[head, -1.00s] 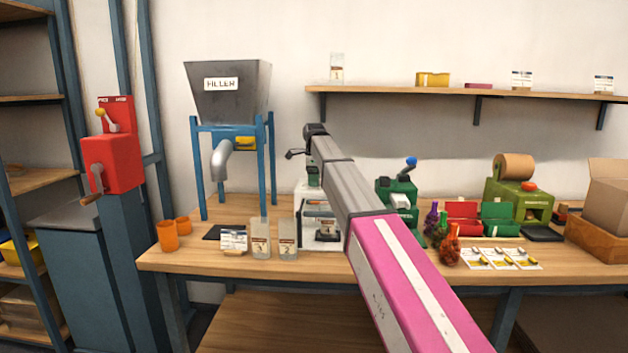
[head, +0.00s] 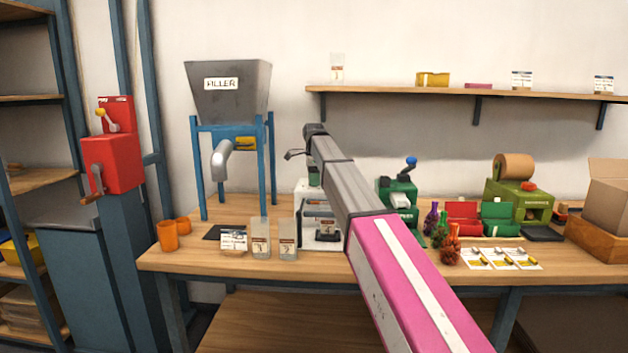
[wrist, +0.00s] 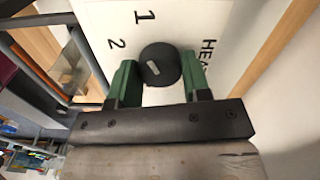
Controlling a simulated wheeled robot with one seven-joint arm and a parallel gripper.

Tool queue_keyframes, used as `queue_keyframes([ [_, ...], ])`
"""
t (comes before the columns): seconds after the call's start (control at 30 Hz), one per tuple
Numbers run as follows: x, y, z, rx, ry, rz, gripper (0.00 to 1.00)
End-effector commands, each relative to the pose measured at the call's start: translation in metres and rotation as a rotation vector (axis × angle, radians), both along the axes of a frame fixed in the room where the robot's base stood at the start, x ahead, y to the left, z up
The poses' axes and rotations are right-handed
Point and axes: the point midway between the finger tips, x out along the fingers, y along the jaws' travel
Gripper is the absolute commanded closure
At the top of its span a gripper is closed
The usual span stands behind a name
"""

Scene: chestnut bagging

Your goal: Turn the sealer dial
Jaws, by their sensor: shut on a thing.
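The sealer dial (wrist: 160,64) is a round black knob with a pale mark, on a white panel (wrist: 185,18) printed with "1", "2" and part of a word starting "HEA". My gripper (wrist: 158,75) is shut on the dial, with one green finger on each side of it. In the head view the white sealer (head: 301,228) stands on the bench, partly hidden behind my grey and pink arm. The dial and fingertips are hidden there.
The blue-legged filler (head: 232,92) stands left of the sealer. Clear bags (head: 260,238) and orange cups (head: 167,236) are at the front left of the bench. A green machine (head: 400,203) stands to the right. A shelf (head: 450,93) runs above.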

Motion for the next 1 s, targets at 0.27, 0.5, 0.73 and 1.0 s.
queue_keyframes([
  [0.27, 0.0, 0.0, 0.0002, 0.0, 0.0, 0.25, 0.8],
  [0.5, 0.0, 0.0, 0.0002, 0.0, 0.0, 0.478, 0.8],
  [0.73, 0.0001, 0.0, 0.0003, 0.0, 0.0, 0.696, 0.8],
  [1.0, 0.0001, 0.0, 0.0003, 0.0, 0.0, 0.952, 0.8],
])
